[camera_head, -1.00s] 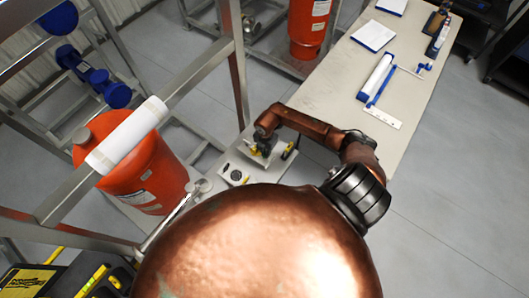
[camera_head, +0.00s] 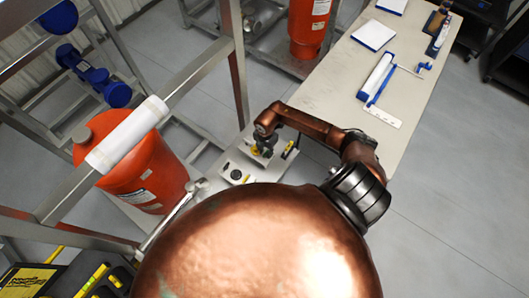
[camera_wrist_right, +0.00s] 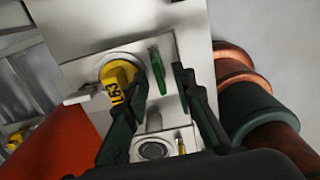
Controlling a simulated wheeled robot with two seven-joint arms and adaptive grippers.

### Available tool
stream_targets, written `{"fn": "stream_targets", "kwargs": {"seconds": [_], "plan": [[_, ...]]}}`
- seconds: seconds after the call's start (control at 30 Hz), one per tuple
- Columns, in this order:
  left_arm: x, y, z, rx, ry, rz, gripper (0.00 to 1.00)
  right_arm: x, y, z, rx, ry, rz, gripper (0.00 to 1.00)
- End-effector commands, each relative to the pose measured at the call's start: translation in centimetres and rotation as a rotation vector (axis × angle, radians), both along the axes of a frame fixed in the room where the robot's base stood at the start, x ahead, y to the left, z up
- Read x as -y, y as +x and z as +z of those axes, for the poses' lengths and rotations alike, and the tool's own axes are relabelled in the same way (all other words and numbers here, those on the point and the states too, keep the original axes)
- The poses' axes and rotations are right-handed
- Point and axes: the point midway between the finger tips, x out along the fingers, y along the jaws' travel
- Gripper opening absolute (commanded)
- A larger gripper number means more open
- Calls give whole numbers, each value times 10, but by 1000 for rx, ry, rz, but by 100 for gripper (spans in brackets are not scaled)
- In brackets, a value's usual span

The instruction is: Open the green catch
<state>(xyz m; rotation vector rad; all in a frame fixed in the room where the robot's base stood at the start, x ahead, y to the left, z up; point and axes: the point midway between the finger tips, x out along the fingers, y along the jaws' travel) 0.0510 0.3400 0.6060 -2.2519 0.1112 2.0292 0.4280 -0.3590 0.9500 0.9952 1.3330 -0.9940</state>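A pale panel box stands on the floor beside the table, and my right gripper (camera_head: 264,151) is over it in the head view. In the right wrist view, a slim green piece (camera_wrist_right: 157,68), which looks like the green catch, stands on the pale panel (camera_wrist_right: 190,30). It is next to a yellow tag marked L63 (camera_wrist_right: 117,82). The two dark fingers of my right gripper (camera_wrist_right: 164,85) are spread apart, with the green piece seen between their tips. Whether a finger touches it cannot be told. My left gripper is not in view.
An orange drum (camera_head: 140,170) and a metal frame with a white roll (camera_head: 128,133) stand left of the panel. A beige table (camera_head: 345,95) with papers and tools is at the right. Grey floor (camera_head: 460,190) is clear at the far right.

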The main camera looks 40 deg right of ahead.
Motion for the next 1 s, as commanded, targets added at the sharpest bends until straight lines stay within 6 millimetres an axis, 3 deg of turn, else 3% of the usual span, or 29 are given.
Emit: {"fn": "stream_targets", "kwargs": {"seconds": [0.7,1.0], "plan": [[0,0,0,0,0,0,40,1,1,56,2,-2,1,24],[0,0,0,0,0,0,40,0,0,66,0,-1,1,24]]}}
